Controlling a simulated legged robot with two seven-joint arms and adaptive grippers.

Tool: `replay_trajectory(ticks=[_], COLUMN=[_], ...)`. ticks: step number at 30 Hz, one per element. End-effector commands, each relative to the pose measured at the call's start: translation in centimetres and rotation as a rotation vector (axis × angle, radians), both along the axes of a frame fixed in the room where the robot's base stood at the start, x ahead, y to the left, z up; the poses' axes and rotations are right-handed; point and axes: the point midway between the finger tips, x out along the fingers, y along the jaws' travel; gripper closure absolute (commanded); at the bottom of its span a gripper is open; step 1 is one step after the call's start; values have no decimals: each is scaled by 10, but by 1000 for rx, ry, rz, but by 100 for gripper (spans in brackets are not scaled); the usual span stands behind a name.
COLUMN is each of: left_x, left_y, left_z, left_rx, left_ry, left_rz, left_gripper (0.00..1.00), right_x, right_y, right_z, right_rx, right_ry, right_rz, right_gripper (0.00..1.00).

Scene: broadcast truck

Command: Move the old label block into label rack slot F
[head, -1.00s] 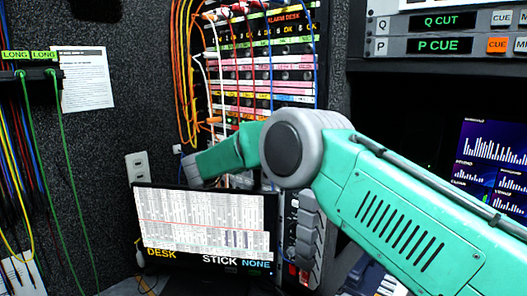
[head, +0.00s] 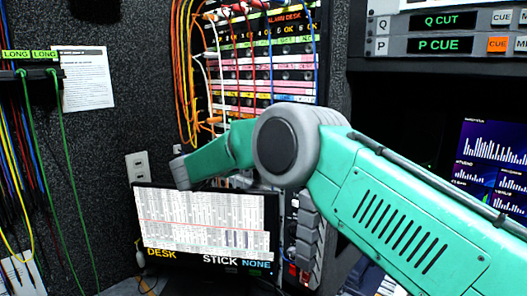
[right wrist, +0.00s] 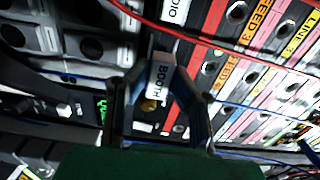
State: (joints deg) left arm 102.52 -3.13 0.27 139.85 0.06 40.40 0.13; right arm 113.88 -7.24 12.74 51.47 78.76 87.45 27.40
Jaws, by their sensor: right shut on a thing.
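In the right wrist view my right gripper (right wrist: 158,100) is shut on a small grey block (right wrist: 162,62) with a white label reading BOOTH. The block is held between the fingertips, in front of a rack (right wrist: 235,75) of coloured label strips. I cannot tell whether the block touches the rack. Slot F cannot be made out. In the head view the rack (head: 265,75) stands behind my green right arm, with pink, yellow and green strips and patch cables. My left gripper is in no view.
A monitor (head: 205,225) showing DESK, STICK and NONE stands below my right forearm. Orange, white, red and blue cables (head: 185,80) hang along and across the rack. In the right wrist view a red cable (right wrist: 190,38) crosses near the block. A paper sheet (head: 88,80) hangs on the left wall.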

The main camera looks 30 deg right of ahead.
Motion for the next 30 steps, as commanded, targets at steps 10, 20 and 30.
replay_trajectory(ticks=[10,20,30], left_x=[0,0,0], left_y=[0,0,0], left_z=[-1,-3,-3], left_rx=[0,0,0], left_ry=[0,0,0], left_rz=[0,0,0], left_gripper=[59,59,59], right_x=[-5,-9,-10], right_y=[14,26,28], right_z=[0,0,0], right_rx=[0,0,0], right_ry=[0,0,0], right_rz=[0,1,0], right_gripper=[100,100,100])
